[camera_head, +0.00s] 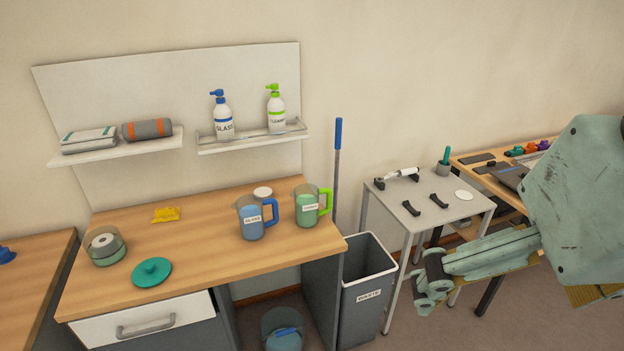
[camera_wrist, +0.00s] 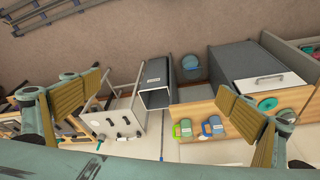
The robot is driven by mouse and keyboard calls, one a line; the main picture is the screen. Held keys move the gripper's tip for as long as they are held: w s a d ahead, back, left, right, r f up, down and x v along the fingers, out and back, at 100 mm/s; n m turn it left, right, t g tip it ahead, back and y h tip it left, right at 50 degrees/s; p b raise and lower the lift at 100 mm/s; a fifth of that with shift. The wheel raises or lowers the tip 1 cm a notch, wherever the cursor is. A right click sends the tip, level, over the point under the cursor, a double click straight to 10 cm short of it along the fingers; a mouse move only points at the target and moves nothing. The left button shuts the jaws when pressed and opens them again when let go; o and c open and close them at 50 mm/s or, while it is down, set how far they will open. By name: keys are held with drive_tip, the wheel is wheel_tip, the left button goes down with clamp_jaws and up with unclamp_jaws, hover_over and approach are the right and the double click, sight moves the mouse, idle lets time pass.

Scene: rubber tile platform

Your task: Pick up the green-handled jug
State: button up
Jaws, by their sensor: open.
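The green-handled jug (camera_head: 307,207) stands upright on the wooden worktop, near its right end, with its bright green handle on the right. In the wrist view the green jug (camera_wrist: 183,130) shows small, between my fingers but far beyond them. A blue-handled jug (camera_head: 251,220) stands close on its left. My gripper (camera_head: 440,280) is at the right of the head view, well away from the jug and partly hidden by my own arm. In the wrist view my gripper (camera_wrist: 160,95) has its padded fingers wide apart with nothing between them.
A waste bin (camera_head: 367,290) and an upright blue-tipped pole (camera_head: 337,165) stand by the worktop's right edge. A small grey table (camera_head: 440,190) lies between worktop and arm. A white lid (camera_head: 262,193) sits behind the jugs. A shelf (camera_head: 250,140) with two bottles hangs above.

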drive_tip(key=shift+c, duration=0.9)
drive_tip(key=c, duration=2.7)
drive_tip(key=shift+c, duration=0.2)
drive_tip(key=shift+w, duration=0.1)
